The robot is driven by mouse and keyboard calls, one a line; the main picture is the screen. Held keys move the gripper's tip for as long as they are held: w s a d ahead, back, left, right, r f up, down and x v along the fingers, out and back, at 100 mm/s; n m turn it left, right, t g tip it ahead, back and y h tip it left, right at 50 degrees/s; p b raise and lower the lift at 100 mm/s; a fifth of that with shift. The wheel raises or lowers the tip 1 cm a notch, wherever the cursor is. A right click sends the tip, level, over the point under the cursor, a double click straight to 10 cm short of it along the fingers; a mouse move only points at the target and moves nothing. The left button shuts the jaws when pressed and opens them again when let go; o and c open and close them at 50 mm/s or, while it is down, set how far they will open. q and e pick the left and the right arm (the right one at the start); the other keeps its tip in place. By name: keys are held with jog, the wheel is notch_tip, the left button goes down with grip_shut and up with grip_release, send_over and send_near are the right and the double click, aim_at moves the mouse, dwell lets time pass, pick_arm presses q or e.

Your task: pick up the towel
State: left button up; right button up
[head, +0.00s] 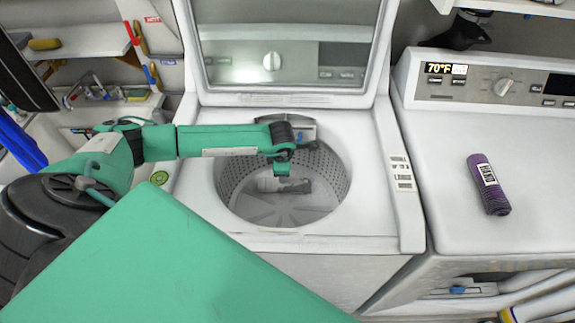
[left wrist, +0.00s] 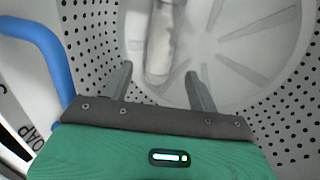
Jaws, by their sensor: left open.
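A pale, roll-shaped object (head: 268,184), which looks like a rolled towel, lies on the floor of the washer drum (head: 233,190). It shows in the left wrist view as a whitish cylinder (left wrist: 159,45), past the fingertips, roughly in line with the gap between them. My left gripper (left wrist: 160,82) is open and empty, pointing down into the drum. In the head view my left arm reaches over the washer opening, and its gripper (head: 282,168) partly covers the drum. A purple roll with a white label (head: 487,185), also towel-like, lies on the right-hand machine. My right gripper is not in view.
The washer lid (head: 285,98) stands open behind the drum. The perforated drum wall surrounds my left gripper closely. A blue curved bar (left wrist: 45,50) is at the left of the left wrist view. Shelves (head: 85,40) with tools stand at the left.

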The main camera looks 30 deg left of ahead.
pick_arm(q)
jog(key=p, duration=0.1)
send_over(284, 185)
jog(key=f, duration=0.6)
jog(key=shift+s+f, duration=0.1)
jog(key=shift+s, duration=0.25)
jog(key=shift+x, duration=1)
jog(key=shift+w+f+p, duration=0.1)
jog(key=shift+p, duration=0.2)
jog(key=shift+f, duration=0.25)
jog(key=p+x, duration=0.1)
jog(key=x, duration=0.2)
jog(key=shift+w+d, duration=0.15)
jog(key=shift+d, duration=0.1)
jog(key=shift+w+a+f, duration=0.1)
jog(key=shift+a+f, duration=0.05)
jog(key=shift+f, duration=0.5)
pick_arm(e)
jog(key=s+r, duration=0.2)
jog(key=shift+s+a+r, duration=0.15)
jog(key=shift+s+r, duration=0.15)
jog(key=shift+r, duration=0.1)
